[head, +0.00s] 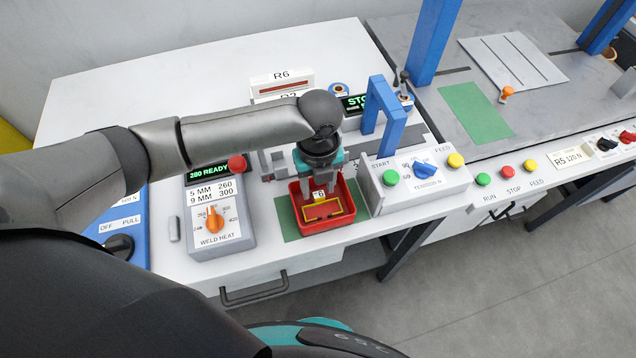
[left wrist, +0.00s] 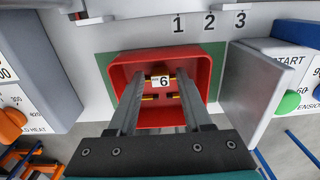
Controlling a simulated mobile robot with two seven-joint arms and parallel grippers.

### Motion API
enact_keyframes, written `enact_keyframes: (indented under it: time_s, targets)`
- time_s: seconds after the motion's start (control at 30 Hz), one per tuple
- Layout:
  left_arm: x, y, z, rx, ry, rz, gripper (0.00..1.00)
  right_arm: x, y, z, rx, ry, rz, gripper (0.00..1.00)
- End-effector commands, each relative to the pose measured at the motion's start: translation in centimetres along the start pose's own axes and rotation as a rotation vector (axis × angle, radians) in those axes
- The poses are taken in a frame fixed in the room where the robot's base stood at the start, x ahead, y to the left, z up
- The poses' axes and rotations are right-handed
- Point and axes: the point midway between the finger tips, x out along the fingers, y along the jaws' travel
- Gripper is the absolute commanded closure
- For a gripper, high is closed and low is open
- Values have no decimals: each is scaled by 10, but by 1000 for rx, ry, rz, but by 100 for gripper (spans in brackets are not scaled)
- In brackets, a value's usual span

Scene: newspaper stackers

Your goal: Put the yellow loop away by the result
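The yellow loop (head: 323,209), a small rectangular frame, lies inside a red tray (head: 329,227) on the white table. A white tag marked 6 (left wrist: 160,82) is at the loop, and parts of the yellow band show in the left wrist view (left wrist: 150,97). My left gripper (head: 320,186) points down over the tray. In the left wrist view its two fingers (left wrist: 161,76) are apart, with the tag between them. They partly hide the loop's ends, and I see no clear grip on it. My right gripper is not in view.
A weld heat box (head: 218,219) with an orange knob stands left of the tray. A tension box (head: 423,179) with coloured buttons and a blue post (head: 379,104) stand right. Behind are an R6 sign (head: 281,77) and a partly hidden display (head: 355,103). The table's back left is clear.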

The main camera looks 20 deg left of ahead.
Motion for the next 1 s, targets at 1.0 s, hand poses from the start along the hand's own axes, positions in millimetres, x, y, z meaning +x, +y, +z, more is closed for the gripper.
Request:
enact_keyframes:
  time_s: [1.0]
  targets:
    - [-121, -1, 1, 0, 0, -2, 42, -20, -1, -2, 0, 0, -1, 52]
